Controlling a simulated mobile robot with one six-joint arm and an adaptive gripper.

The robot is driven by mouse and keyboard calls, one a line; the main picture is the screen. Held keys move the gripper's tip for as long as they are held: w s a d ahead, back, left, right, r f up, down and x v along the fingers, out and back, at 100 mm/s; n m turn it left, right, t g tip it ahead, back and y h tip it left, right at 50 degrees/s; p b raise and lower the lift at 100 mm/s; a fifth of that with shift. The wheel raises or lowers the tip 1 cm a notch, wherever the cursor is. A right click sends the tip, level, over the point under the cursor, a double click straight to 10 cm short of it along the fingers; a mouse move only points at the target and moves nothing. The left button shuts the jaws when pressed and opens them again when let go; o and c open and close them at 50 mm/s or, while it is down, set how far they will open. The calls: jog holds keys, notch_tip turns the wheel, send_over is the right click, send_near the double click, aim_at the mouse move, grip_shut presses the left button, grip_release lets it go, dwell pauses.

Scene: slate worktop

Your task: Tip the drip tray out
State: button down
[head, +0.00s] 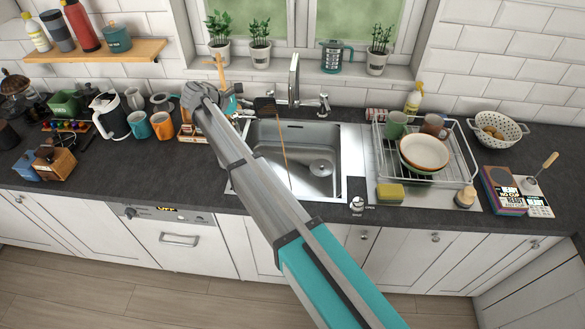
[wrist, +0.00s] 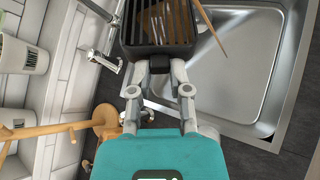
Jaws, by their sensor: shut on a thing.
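My gripper (wrist: 160,66) is shut on the near edge of the black drip tray (wrist: 128,38). The tray has a slotted grille, with brown liquid showing inside. In the head view the dark tray (head: 264,104) is held tilted over the back left part of the steel sink (head: 300,135). A thin brown stream (head: 281,155) runs from the tray down into the basin; it also shows in the wrist view (wrist: 211,28) beside the tray.
The tap (head: 294,80) stands close behind the tray. A wooden stand (wrist: 100,122) is beside my gripper. Mugs (head: 162,125) and a kettle (head: 112,115) stand left; a dish rack (head: 455,165) with crockery stands right. The sink basin's right part is clear.

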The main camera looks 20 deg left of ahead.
jog(key=shift+d+f, duration=0.15)
jog(key=shift+f, duration=0.05)
jog(key=s+d+f+m+y+b, duration=0.1)
jog(key=d+f+m+y+b, duration=0.1)
jog(key=f+b, duration=1.4)
jog(key=shift+s+d+f+t+b, duration=0.25)
jog(key=shift+d+f+t, duration=0.2)
jog(key=shift+f, duration=0.25)
dwell(0.6)
jog(key=shift+s+d+f+m+y+b, duration=0.1)
jog(key=shift+d+f+m+y+b, duration=0.25)
jog(key=shift+y, duration=0.35)
dwell(0.5)
jog(key=shift+s+d+r+m+t+y+p, duration=0.2)
jog(key=shift+d+r+m+t+y, duration=0.2)
jog(key=shift+d+m+y, duration=0.1)
jog(key=shift+s+d+r+m+t+y+p, duration=0.2)
jog(key=shift+d+r+m+t+y, duration=0.15)
jog(key=shift+d+y, duration=0.15)
dwell(1.7)
jog(key=shift+s+d+r+m+t+y, duration=0.1)
jog(key=shift+s+d+m+t+y, duration=0.1)
jog(key=shift+d, duration=0.15)
jog(key=shift+s+d+r+m+t+y, duration=0.1)
jog(key=shift+d+m+y, duration=0.1)
jog(key=shift+d, duration=0.15)
